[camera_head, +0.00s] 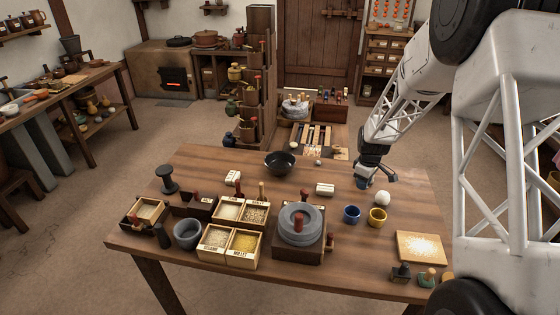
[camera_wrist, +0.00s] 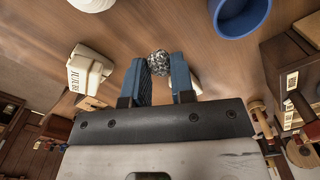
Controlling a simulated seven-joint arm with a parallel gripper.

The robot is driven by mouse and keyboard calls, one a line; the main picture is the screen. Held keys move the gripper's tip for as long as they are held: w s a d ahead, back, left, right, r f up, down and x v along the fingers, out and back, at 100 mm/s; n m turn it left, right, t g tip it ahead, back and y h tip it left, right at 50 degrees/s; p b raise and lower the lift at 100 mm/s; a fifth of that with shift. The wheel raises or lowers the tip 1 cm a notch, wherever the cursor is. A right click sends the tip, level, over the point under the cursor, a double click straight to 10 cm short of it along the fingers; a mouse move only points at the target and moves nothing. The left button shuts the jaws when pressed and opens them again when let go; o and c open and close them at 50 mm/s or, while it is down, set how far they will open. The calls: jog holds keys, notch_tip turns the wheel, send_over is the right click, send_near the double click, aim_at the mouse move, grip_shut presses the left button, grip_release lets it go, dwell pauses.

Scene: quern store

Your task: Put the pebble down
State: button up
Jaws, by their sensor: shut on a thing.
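The pebble (camera_wrist: 158,62) is a speckled grey, rounded stone in the wrist view. It sits between the tips of my gripper's two blue fingers (camera_wrist: 162,76), which are shut on it. In the head view my gripper (camera_head: 363,183) hangs over the back right part of the wooden table (camera_head: 230,165), behind the blue cup (camera_head: 351,214) and the white ball-like thing (camera_head: 382,198). I cannot make out the pebble in the head view. Whether it touches the table is not clear.
The quern (camera_head: 299,222) and grain boxes (camera_head: 228,240) fill the middle. A floury board (camera_head: 420,247) lies front right.

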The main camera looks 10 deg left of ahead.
jog(key=w+a+r+n, duration=0.2)
jog(key=w+a+n, duration=0.7)
jog(key=a, duration=0.7)
jog(key=n, duration=0.6)
send_near(284, 161)
jog(key=s+r, duration=0.1)
jog(key=s, duration=0.1)
jog(key=s+r, duration=0.1)
jog(key=shift+s+d+r, duration=0.1)
jog(key=shift+d+r, duration=0.15)
jog(key=shift+r, duration=0.05)
jog(key=shift+f, duration=3.15)
jog(key=shift+f, duration=0.1)
jog(key=shift+f, duration=1.75)
